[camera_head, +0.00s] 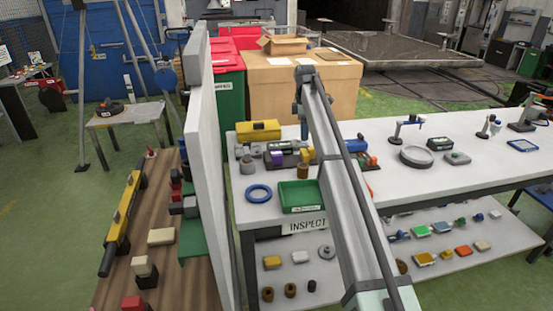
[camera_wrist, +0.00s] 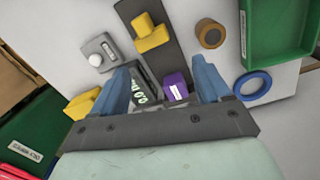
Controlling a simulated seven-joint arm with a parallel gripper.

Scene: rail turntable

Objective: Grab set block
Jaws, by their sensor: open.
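A small purple block (camera_wrist: 175,84) with a white label, which may be the set block, sits beside a dark device with a digit display (camera_wrist: 144,88). It also shows in the head view (camera_head: 277,158), at the left part of the white bench. My gripper (camera_wrist: 162,68) is open, its blue fingers on either side of the block and the display device. Nothing is visibly held. I cannot tell the height of the fingertips above the block. In the head view my arm hides part of the bench, and the fingertips are not clear.
A dark rail with a yellow piece (camera_wrist: 152,38), a brown ring (camera_wrist: 210,34), a blue ring (camera_wrist: 253,84) and a green tray (camera_wrist: 247,30) lie close by. A tall white panel (camera_head: 207,150) borders the bench's left side.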

